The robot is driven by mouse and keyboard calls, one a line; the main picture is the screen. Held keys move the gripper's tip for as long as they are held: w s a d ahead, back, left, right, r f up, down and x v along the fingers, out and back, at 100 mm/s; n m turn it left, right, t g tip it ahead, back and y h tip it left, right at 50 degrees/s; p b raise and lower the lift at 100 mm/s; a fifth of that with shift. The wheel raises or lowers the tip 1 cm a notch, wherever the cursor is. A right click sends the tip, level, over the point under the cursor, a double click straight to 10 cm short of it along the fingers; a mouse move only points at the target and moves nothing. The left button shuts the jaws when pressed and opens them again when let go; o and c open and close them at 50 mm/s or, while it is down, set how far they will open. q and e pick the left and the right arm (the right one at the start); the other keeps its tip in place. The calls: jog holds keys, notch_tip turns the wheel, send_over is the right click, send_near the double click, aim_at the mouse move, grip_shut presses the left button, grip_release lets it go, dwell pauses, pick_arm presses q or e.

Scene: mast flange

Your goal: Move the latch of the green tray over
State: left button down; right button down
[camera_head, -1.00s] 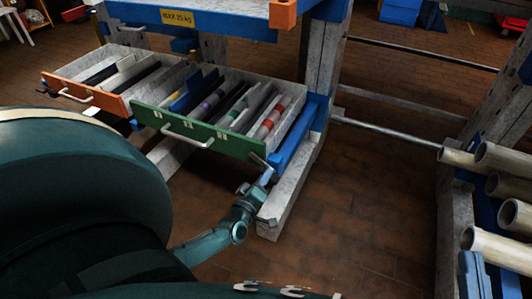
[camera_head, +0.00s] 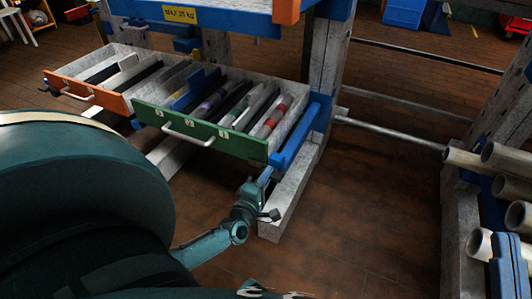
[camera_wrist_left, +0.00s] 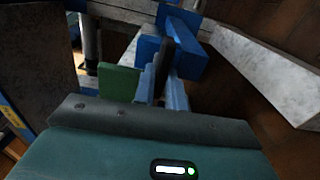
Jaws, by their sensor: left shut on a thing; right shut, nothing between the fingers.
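The green tray (camera_head: 200,132) is a long drawer with a green front, a white handle and several items in its compartments. My left gripper (camera_head: 267,175) is just below the right end of its front. In the left wrist view, the green front's end (camera_wrist_left: 118,82) is left of the two blue fingers (camera_wrist_left: 160,92). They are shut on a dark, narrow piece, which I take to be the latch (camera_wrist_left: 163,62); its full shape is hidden. In the head view the latch is hard to make out. I cannot make out my right gripper's fingers.
A blue rail (camera_head: 297,140) and a pale beam (camera_head: 290,200) lie right of the tray. An orange-fronted tray (camera_head: 88,92) stands to its left. Pale tubes (camera_head: 480,160) are stacked at the far right. Floor between is open.

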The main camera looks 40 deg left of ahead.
dwell(0.3)
pick_arm(q)
jog(key=c, duration=1.4)
grip_release()
jog(key=shift+c, duration=0.2)
